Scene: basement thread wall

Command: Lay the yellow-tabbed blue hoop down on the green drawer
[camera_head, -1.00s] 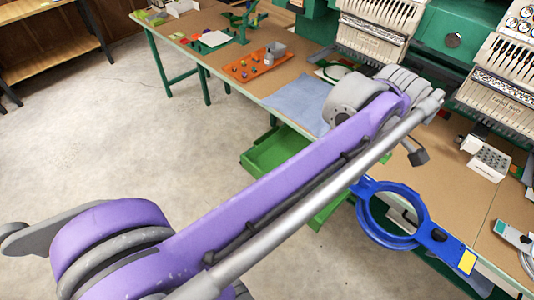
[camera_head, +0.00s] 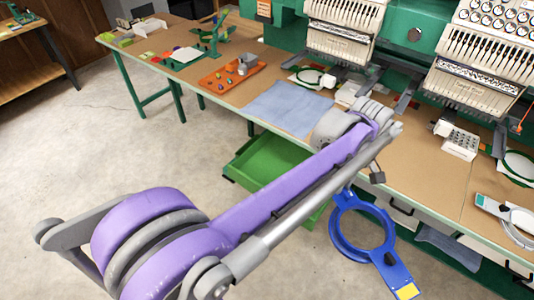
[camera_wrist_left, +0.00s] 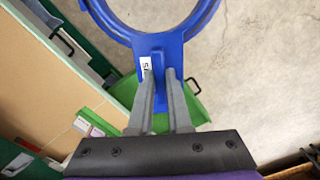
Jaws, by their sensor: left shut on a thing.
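The blue hoop (camera_head: 396,275) is a flat ring with a yellow tab (camera_head: 407,291) at its lower end. In the head view it hangs in the air in front of the table's front edge, right of the green drawer. My left gripper (camera_wrist_left: 161,75) is shut on the hoop's bracket (camera_wrist_left: 158,42), beside a small white label; my forearm hides this grip in the head view. The green drawer (camera_head: 262,160) is pulled out under the table, partly hidden behind my arm. It also shows in the wrist view (camera_wrist_left: 194,106), beyond the fingers. My right gripper is out of view.
The long table (camera_head: 405,170) carries a blue cloth (camera_head: 290,108), an orange tray (camera_head: 232,72) and a white perforated box (camera_head: 460,141). Embroidery machines (camera_head: 345,30) stand along its back. The concrete floor (camera_head: 90,140) left of the drawer is clear.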

